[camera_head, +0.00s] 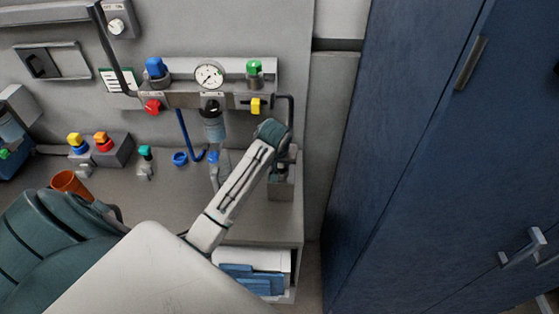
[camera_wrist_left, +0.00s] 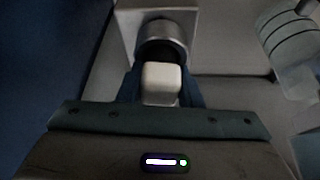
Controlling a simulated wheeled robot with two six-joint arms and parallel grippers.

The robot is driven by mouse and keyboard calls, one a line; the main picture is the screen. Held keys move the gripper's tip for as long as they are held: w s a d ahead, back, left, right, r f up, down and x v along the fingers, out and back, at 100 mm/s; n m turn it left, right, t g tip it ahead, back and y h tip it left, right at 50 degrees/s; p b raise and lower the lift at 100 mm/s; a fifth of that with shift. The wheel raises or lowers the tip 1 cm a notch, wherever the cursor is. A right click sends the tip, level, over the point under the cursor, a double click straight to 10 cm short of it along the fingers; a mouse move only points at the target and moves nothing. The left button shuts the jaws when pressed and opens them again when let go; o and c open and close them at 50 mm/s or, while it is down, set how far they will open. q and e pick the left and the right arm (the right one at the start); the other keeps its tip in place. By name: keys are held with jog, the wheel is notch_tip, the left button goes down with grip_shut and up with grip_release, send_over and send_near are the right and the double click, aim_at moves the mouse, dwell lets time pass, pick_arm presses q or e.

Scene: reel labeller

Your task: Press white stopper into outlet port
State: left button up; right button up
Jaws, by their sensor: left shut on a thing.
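The white stopper (camera_wrist_left: 161,84) is a rounded, pale block between the dark fingers of my left gripper (camera_wrist_left: 160,72) in the left wrist view. The gripper is shut on it. Just beyond the stopper is a round metal port (camera_wrist_left: 163,33) with a dark mouth, apparently the outlet port. The stopper's far end overlaps the lower edge of the mouth in this view; I cannot tell whether it touches or has entered. In the head view my left arm reaches to the grey metal box (camera_head: 282,190) at the bench's right end; its wrist hides the stopper. My right gripper is out of view.
A wall panel with a gauge (camera_head: 209,76) and coloured knobs stands behind the arm. A clear filter bowl (camera_head: 214,128) hangs left of the wrist. A blue cabinet (camera_head: 400,140) stands close on the right. An orange cup (camera_head: 70,183) is on the bench at left.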

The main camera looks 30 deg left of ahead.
pick_arm(q)
jog(key=shift+f, duration=0.15)
jog(key=shift+s+d+f, duration=0.1)
jog(key=shift+s+f, duration=0.1)
jog(key=shift+f, duration=0.1)
dwell(0.6)
jog(key=o, duration=1)
jog(key=shift+o, duration=0.3)
jog(key=shift+d, duration=0.25)
jog(key=shift+a, duration=0.2)
jog(key=shift+r, duration=0.35)
jog(key=b+v, duration=0.3)
jog(key=v, duration=0.7)
jog(key=shift+d+r, duration=0.2)
jog(key=shift+r, duration=0.2)
